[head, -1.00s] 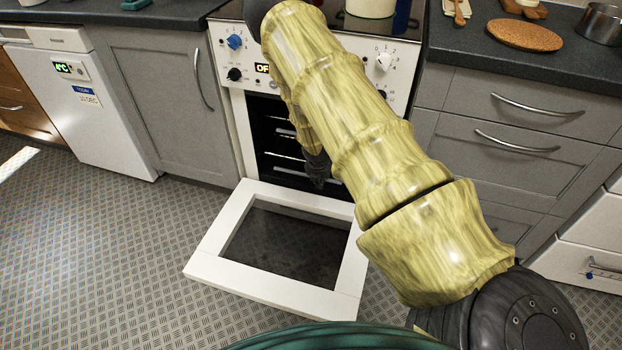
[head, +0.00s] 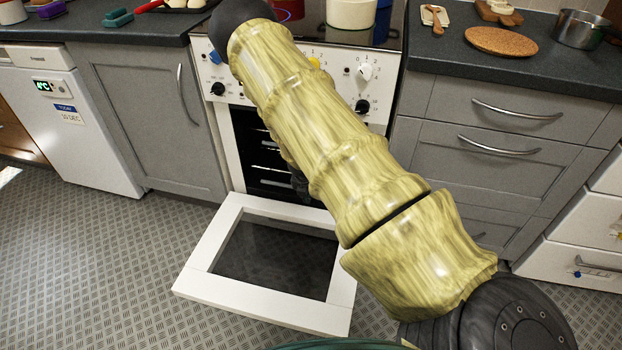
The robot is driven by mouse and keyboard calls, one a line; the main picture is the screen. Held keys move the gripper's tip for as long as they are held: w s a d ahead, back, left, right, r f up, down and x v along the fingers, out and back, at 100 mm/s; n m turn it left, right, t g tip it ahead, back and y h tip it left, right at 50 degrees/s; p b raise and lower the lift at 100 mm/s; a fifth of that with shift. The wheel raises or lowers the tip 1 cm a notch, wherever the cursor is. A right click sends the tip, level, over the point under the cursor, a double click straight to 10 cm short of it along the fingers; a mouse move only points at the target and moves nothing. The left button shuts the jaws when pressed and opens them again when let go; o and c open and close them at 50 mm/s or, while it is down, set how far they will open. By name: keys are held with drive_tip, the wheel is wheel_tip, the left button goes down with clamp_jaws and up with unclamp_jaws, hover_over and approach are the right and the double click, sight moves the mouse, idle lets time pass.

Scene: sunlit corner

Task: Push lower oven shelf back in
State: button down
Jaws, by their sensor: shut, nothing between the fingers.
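The white oven (head: 228,150) stands open, with its door (head: 200,275) folded down flat in front of it. Inside the dark cavity, pale shelf edges show on the left side; the lower shelf (head: 262,168) is a thin light line, and its right part is hidden behind my arm. How far it sticks out is hard to tell. My gripper (head: 300,186) is a small dark shape low at the oven opening, mostly hidden by my arm. It is shut and empty. I cannot tell whether it touches the shelf.
Grey cupboards (head: 150,120) and drawers (head: 500,150) flank the oven. A white fridge (head: 85,130) stands at the left. A cream pot (head: 352,12) sits on the hob, and a cork mat (head: 501,41) lies on the right counter. The patterned floor left of the door is clear.

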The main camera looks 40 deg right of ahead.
drive_tip(key=s+a+p+v, duration=0.1)
drive_tip(key=p+v, duration=0.1)
drive_tip(key=v, duration=0.9)
drive_tip(key=w+a+f+m+t+y+b, duration=0.3)
drive_tip(key=a+f+m+t+y+b, duration=0.3)
drive_tip(key=a+f+b, duration=0.7)
drive_tip(key=m+t+h+b, duration=0.5)
drive_tip(key=t+b, duration=0.3)
drive_tip(key=b, duration=0.6)
approach(263, 182)
drive_tip(key=w, duration=0.3)
drive_tip(key=shift+w+d+f+b, duration=0.2)
drive_tip(key=shift+w+f+b, duration=0.25)
drive_tip(key=shift+w+b, duration=0.15)
drive_tip(key=shift+w, duration=0.1)
